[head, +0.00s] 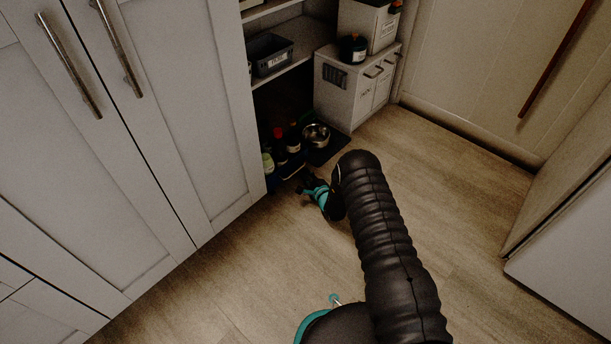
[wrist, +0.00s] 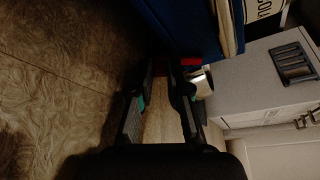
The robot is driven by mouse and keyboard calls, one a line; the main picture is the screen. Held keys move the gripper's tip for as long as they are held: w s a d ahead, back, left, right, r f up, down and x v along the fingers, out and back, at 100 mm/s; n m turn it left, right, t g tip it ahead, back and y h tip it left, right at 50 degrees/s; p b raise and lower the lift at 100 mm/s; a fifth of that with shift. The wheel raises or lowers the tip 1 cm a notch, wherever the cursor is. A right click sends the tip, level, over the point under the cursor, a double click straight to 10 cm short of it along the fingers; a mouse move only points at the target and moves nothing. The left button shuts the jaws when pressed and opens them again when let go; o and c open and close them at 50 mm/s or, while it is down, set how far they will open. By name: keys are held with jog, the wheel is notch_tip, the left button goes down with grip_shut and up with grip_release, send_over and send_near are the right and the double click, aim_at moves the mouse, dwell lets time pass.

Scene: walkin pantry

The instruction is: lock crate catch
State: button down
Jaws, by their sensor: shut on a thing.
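A dark blue crate (head: 272,182) with several bottles stands low beside the white cabinet, at floor level. In the wrist view its blue side (wrist: 185,25) fills the top middle. A small red part (wrist: 190,62), which looks like the crate's catch, shows below the blue side, beside the right fingertip. My gripper (head: 306,187) is at the near right end of the crate. In the wrist view the gripper (wrist: 163,82) has its fingers a little apart around the catch area. The contact itself is dark and partly hidden by the fingers.
A metal bowl (head: 316,134) sits on a dark mat behind the crate. A white drawer unit (head: 345,88) stands beyond it, and a shelf with a grey bin (head: 270,56) is above. White cabinet doors (head: 150,120) close off the left. The wooden floor (head: 470,190) is clear to the right.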

jog(key=c, duration=1.1)
grip_release()
jog(key=shift+d, duration=0.1)
jog(key=shift+v, duration=3.95)
